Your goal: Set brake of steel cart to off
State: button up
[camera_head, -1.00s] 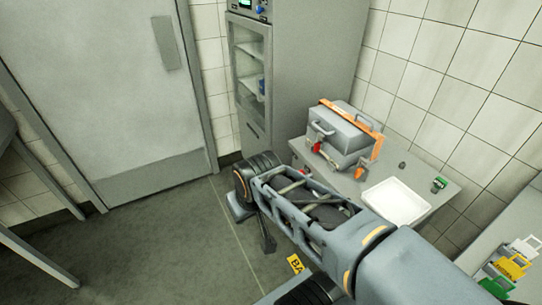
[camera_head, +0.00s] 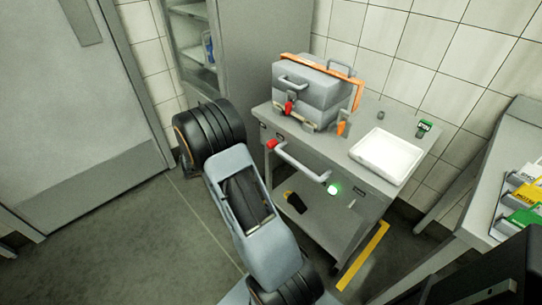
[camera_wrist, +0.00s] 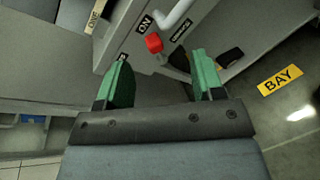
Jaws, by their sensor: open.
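The steel cart (camera_head: 325,150) stands right of centre in the head view. A white handle (camera_head: 300,162) runs along its front between a red knob (camera_head: 271,143) and a glowing green knob (camera_head: 333,189). In the wrist view the red knob (camera_wrist: 154,43) sits on the grey cart face beside an "ON" label, with the handle (camera_wrist: 177,13) above it. My gripper (camera_wrist: 161,73) is open and empty, its green fingers pointing at the cart. The red knob appears just beyond and between the fingertips, apart from them. My arm hides the gripper in the head view.
A grey case (camera_head: 315,88) with an orange strap and a white tray (camera_head: 386,156) stand on the cart. A tall cabinet (camera_head: 255,60) is behind, a side table (camera_head: 500,180) at right. A yellow "BAY" marking (camera_wrist: 281,80) lies on the floor.

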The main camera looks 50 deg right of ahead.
aim_at(268, 146)
jog(key=w+d+f+n+t+h+b, duration=0.2)
jog(key=w+d+f+n+h, duration=0.15)
jog(key=f, duration=0.45)
jog(key=d, duration=0.9)
jog(key=d+b, duration=0.1)
jog(key=d, duration=0.3)
jog(key=shift+s+d+f, duration=0.15)
jog(key=shift+s+f, duration=0.1)
grip_shut()
